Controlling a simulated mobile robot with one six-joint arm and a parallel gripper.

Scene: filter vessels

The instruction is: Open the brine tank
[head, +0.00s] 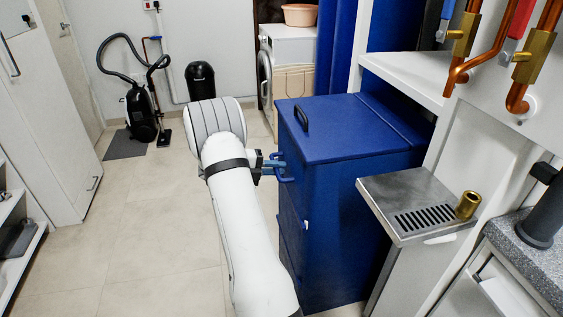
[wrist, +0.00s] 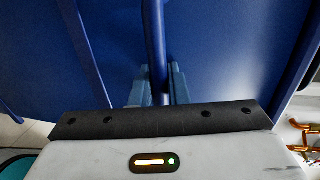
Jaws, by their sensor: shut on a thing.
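A dark blue box-shaped tank (head: 335,195), which I take to be the brine tank, stands on the floor right of centre. Its flat lid (head: 350,125) lies level and looks closed, with a dark handle (head: 302,117) on top. A blue bar handle (head: 286,175) sticks out from its left side, just below the lid. My gripper (head: 272,168) is at this side handle. In the wrist view, the bar (wrist: 154,40) passes between the two fingers of my gripper (wrist: 158,85), which is shut on it. The tank's inside is hidden.
A metal drip tray (head: 415,205) with a brass fitting (head: 467,205) juts out right of the tank. A white shelf (head: 410,78) and copper pipes (head: 475,65) are above. A vacuum cleaner (head: 140,110) and black bin (head: 201,80) stand behind. The floor (head: 130,230) at left is clear.

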